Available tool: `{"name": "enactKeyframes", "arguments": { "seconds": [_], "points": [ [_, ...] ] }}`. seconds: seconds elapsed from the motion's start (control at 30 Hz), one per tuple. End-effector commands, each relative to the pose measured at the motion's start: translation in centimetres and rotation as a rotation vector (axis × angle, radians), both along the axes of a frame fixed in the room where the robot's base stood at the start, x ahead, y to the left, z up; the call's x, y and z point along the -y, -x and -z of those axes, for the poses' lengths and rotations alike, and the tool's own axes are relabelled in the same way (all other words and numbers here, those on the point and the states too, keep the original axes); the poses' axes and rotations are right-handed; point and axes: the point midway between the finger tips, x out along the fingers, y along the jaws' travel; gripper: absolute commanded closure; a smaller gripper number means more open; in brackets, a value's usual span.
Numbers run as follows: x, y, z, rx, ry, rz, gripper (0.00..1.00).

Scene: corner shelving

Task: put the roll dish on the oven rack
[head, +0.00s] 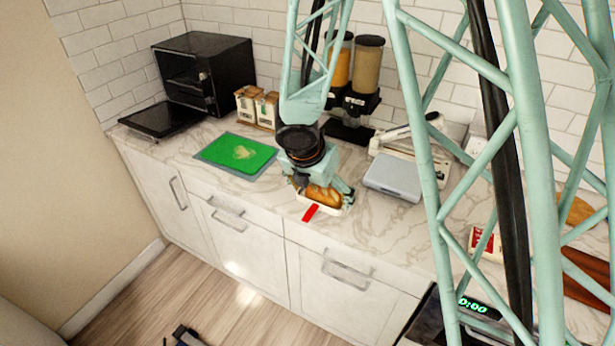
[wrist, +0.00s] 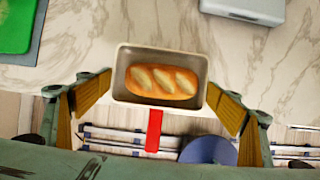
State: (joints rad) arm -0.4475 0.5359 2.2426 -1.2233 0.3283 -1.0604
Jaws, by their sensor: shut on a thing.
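The roll dish (wrist: 119,85) is a pale rectangular dish holding one brown scored bread roll (wrist: 160,82). It also shows in the head view (head: 307,199), near the counter's front edge. A red strip (head: 310,212) sticks out from its front side. My gripper (head: 321,192) is shut on the dish, one finger at each short side in the wrist view (wrist: 160,88). I cannot tell whether the dish touches the counter. The black oven (head: 223,75) stands at the back left with its door (head: 160,119) lowered flat; its dark inside shows a rack (head: 185,77) only faintly.
A green board (head: 225,155) on a grey mat lies between dish and oven. Two wooden-framed canisters (head: 257,106) and two dispensers (head: 366,70) stand along the back wall. A grey flat-topped device (head: 392,178) is right of the dish. The counter's front strip is clear.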

Motion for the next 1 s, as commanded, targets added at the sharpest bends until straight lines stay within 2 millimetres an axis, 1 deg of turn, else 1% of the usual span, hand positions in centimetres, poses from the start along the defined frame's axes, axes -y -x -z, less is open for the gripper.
{"name": "enactKeyframes", "arguments": {
  "seconds": [0.03, 0.7, 0.9, 1.0],
  "points": [
    [-0.2, -0.7, -0.1, 0.002, -0.001, 0.001, 0.30],
    [-3.3, -9.3, 0.8, 0.001, 0.000, 0.001, 0.30],
    [-4.0, -11.4, 1.0, 0.001, -0.001, 0.001, 0.30],
    [-4.3, -12.0, 1.1, 0.001, -0.001, 0.001, 0.30]
  ]
}}
